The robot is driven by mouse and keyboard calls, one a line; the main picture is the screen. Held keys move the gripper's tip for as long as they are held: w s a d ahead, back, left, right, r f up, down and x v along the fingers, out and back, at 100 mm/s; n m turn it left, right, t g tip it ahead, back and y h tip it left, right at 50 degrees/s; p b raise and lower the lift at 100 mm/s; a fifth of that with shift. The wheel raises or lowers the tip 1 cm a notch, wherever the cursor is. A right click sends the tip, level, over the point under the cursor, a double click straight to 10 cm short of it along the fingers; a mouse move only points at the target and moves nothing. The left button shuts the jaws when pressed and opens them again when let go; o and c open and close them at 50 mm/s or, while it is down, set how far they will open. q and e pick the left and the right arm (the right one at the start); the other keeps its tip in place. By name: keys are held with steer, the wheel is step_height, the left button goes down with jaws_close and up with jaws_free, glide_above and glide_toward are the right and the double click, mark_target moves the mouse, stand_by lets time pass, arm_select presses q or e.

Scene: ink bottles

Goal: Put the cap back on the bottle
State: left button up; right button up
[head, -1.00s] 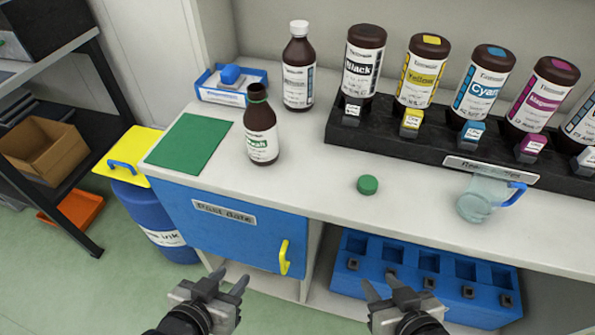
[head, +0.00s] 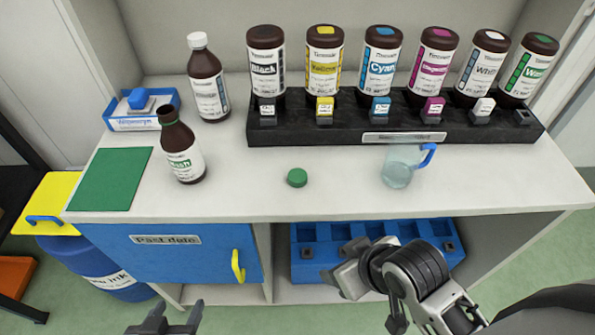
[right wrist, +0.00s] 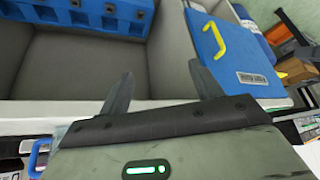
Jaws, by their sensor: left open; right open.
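The open brown bottle (head: 182,148) with a green-lettered label stands upright on the counter, left of centre, with no cap on its neck. The green cap (head: 297,177) lies on the counter to the right of the bottle, near the front edge. My left gripper (head: 170,318) is open and empty at the bottom of the head view, below the counter front. My right arm reaches in at the lower right of the head view, in front of the blue rack. In the right wrist view my right gripper (right wrist: 165,95) is open and empty, facing the cabinet's lower part.
A white-capped bottle (head: 208,80) and blue tray (head: 143,120) stand behind the open bottle. A green mat (head: 110,180) lies left. A black rack (head: 300,131) of several inverted ink bottles fills the back. A jug (head: 398,170) stands right of the cap. The blue door (head: 190,268) is below.

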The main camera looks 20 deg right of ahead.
steer(key=w+a+r+n+g+y, duration=0.2)
steer(key=w+a+r+n+g, duration=0.2)
steer(key=w+a+r+n, duration=0.8)
steer(key=w+d+r+n+g+h, duration=0.1)
steer(key=w+d+r+n+h, duration=0.3)
steer(key=w+d+r+n, duration=0.3)
steer(key=shift+r+n+h, duration=0.4)
steer(key=shift+r+n, duration=0.35)
steer(key=shift+n, duration=0.15)
steer(key=shift+w, duration=0.1)
glide_above(293, 176)
step_height(293, 176, down, 11)
steer(key=shift+r, duration=0.15)
